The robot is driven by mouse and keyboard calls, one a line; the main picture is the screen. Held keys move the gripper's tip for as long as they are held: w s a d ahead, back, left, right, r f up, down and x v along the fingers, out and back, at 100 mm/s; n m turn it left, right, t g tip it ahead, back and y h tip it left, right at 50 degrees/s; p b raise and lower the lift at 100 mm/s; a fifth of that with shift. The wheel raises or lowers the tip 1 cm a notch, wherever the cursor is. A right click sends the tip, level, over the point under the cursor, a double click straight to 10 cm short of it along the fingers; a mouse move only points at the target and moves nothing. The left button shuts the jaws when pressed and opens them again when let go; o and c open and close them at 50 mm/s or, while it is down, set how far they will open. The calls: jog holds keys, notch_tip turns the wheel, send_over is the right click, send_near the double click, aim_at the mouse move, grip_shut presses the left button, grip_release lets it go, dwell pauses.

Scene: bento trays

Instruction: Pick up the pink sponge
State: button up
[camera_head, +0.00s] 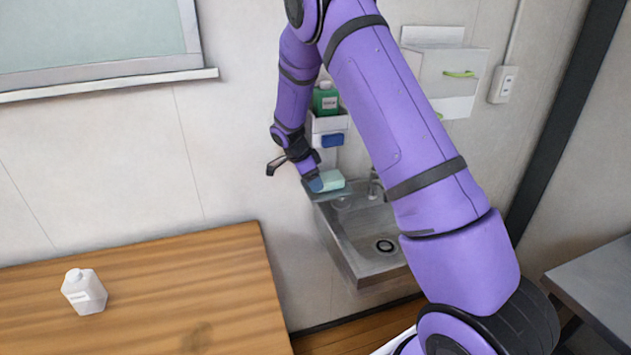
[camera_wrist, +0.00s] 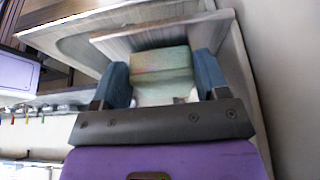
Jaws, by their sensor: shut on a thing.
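No pink sponge shows; the sponge (camera_head: 331,180) in view is pale green. My gripper (camera_head: 318,184) is at the left back edge of the metal sink (camera_head: 365,262). In the wrist view the sponge (camera_wrist: 161,66), pale green with a whitish part toward the camera, sits between the two blue fingers of my gripper (camera_wrist: 162,78). The fingers are shut on its sides. Whether the sponge touches the sink's rim cannot be told.
A green bottle (camera_head: 326,99) stands in a white wall holder (camera_head: 328,123) with a blue item, just above my gripper. A faucet (camera_head: 375,184) rises close to the right. A wooden table (camera_head: 190,290) with a white bottle (camera_head: 84,291) is at left.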

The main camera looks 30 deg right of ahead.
jog(key=w+a, duration=0.1)
jog(key=a, duration=0.8)
jog(key=w+a, duration=0.2)
jog(key=a, duration=0.6)
jog(key=shift+w+a, duration=0.3)
jog(key=shift+a, duration=0.05)
jog(key=shift+r, duration=0.1)
